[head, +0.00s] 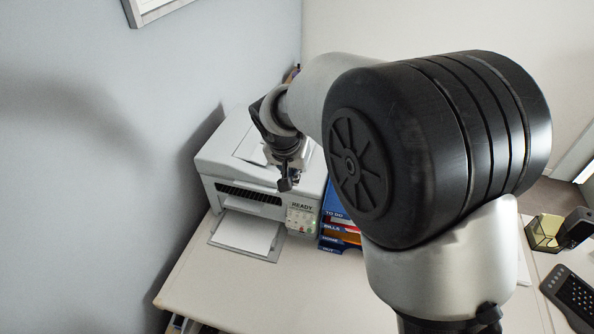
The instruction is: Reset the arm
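My arm fills the middle and right of the head view, with a large black joint close to the camera. My gripper (287,178) is small and dark at the far end of the arm. It points down in front of the printer's right side, above or near its control panel. Whether its fingers are open or shut is too small to tell. I see nothing clearly held in it.
A white printer (225,165) with paper (245,232) in its front tray stands on the desk (215,290) by the wall. A blue tray organiser (335,232) is just right of it. A dark keypad device (575,297) and a yellow notepad holder (545,232) lie at the right. The front left desk is clear.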

